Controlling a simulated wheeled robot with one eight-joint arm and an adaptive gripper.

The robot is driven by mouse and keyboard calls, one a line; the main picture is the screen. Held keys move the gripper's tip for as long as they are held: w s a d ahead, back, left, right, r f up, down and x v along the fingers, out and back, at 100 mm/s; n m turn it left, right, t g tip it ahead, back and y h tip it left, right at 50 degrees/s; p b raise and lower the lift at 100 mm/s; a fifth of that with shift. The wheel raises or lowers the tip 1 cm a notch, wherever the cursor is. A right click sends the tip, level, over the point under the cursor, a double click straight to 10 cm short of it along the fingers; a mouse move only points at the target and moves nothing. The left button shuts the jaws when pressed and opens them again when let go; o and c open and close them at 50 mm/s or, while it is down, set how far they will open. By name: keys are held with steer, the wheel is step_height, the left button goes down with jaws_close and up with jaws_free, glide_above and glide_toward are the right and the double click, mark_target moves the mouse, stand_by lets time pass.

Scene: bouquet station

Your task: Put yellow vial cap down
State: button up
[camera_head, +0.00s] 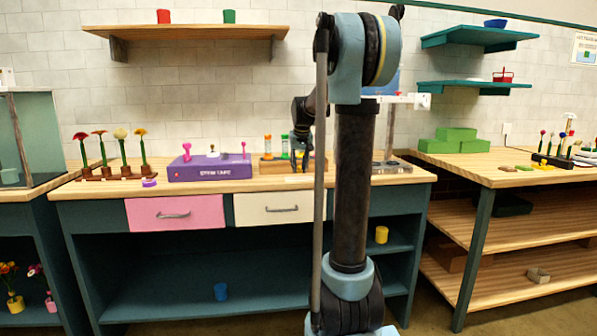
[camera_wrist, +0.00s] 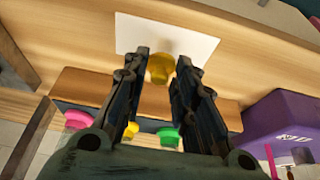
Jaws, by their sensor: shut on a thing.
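My gripper (camera_wrist: 161,72) is shut on the yellow vial cap (camera_wrist: 160,68), which sits between the fingertips in the wrist view. A white card (camera_wrist: 190,43) lies on the wooden worktop just beyond the cap. The cap overlaps the card's edge in the picture; I cannot tell whether it touches it. In the head view my gripper (camera_head: 301,152) is over the worktop beside the vial rack (camera_head: 272,165), and the cap cannot be made out there.
Pink (camera_wrist: 78,120), yellow (camera_wrist: 132,132) and green (camera_wrist: 168,137) tops show by the wooden rack in the wrist view. A purple stem tape box (camera_head: 210,168) stands left of the rack. Flowers in a brown holder (camera_head: 115,174) are farther left.

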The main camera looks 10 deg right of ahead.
steer(key=shift+f, duration=0.7)
steer(key=shift+f, duration=0.55)
steer(key=o, duration=0.7)
steer(key=shift+c, duration=0.2)
steer(key=shift+r, duration=0.45)
steer(key=v, duration=1.2)
steer(key=shift+s, duration=0.15)
steer(key=s+f+g, duration=0.1)
steer(key=s+f, duration=1.3)
steer(key=s, duration=0.5)
steer(key=s+f+g, duration=0.1)
steer(key=s+f, duration=1.4)
steer(key=s, duration=0.5)
steer(key=shift+f, duration=0.3)
